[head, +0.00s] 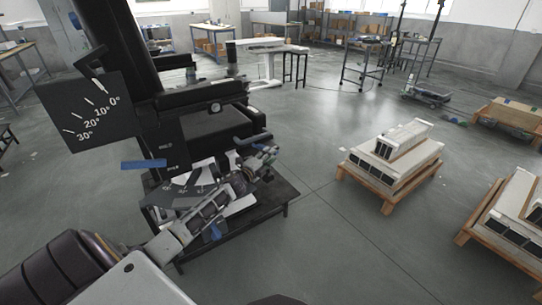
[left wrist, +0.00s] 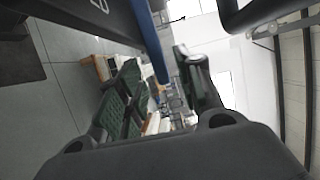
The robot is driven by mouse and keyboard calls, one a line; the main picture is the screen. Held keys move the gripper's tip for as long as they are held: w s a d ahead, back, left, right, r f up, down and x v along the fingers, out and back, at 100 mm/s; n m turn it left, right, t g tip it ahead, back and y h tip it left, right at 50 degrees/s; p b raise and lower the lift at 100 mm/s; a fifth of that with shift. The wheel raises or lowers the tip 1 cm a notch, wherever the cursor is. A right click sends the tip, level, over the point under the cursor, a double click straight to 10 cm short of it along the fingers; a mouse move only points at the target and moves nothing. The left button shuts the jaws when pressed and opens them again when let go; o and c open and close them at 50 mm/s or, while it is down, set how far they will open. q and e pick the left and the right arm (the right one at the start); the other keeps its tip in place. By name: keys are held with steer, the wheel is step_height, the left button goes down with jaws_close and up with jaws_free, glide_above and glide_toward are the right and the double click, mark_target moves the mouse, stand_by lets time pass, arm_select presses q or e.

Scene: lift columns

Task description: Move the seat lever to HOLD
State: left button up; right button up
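The dark lift column (head: 118,45) stands at the left in the head view, with a dark plate (head: 160,150) marked with small white words, the upper one looking like HOLD. A blue lever (head: 143,164) lies about level across this plate, nearer the lower word. My right gripper is not in view.
An angle dial (head: 92,110) is beside the column. A low black table (head: 275,200) with white items lies under my left arm. Wooden pallets with pale units (head: 390,160) stand to the right. The floor between is clear.

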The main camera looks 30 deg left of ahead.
arm_select(q)
steer(key=shift+w, duration=1.05)
jaws_close()
